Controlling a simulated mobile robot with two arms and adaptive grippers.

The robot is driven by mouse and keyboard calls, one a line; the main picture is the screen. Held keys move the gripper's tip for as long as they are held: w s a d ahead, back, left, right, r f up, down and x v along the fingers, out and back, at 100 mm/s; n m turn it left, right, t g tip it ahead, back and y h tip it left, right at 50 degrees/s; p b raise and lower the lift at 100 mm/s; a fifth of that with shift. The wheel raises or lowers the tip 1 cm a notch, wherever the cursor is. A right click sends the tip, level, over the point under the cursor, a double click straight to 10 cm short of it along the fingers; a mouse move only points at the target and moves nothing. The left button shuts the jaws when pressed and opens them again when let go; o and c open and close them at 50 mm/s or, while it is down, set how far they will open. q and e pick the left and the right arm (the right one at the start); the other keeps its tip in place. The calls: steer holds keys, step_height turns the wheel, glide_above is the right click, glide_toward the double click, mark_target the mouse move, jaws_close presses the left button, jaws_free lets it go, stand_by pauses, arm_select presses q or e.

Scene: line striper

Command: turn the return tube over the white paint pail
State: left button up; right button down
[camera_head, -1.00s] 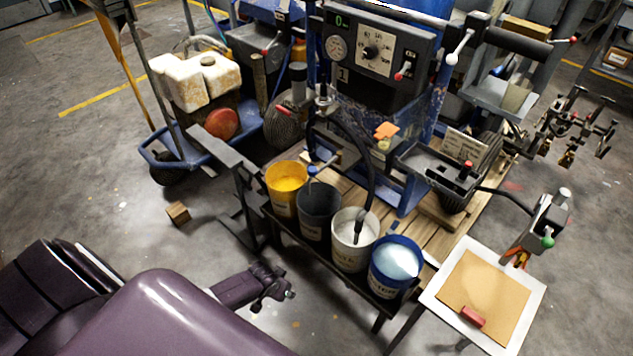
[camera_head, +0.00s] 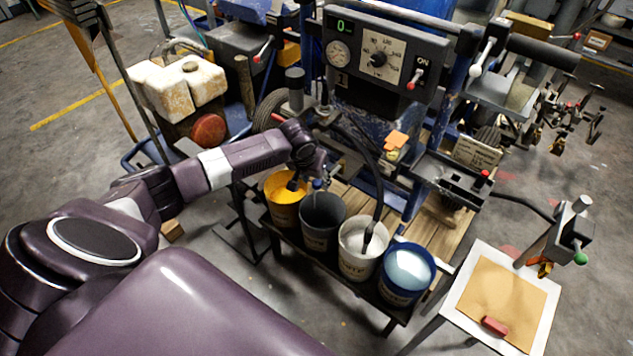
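The white paint pail (camera_head: 357,262) stands in a row of pails, with a dark hose (camera_head: 374,205) running down into it. My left gripper (camera_head: 306,176) is above the yellow paint pail (camera_head: 284,210) and the dark pail (camera_head: 319,230), left of the white pail. A blue-ended piece (camera_head: 317,185), perhaps the end of the return tube, shows close beside the gripper, above the dark pail. The gripper and wrist hide the rest of it. I cannot tell whether the fingers touch or enclose it. My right gripper is out of view.
A blue pail (camera_head: 406,280) stands right of the white one. The machine's control panel (camera_head: 385,62) rises behind. A small table (camera_head: 540,320) with a brown sheet and red block is at the lower right. Grey floor lies at the left.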

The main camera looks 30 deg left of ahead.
arm_select(q)
steer(key=shift+x, duration=0.85)
steer(key=c, duration=0.8)
steer(key=shift+c, duration=1.2)
jaws_close()
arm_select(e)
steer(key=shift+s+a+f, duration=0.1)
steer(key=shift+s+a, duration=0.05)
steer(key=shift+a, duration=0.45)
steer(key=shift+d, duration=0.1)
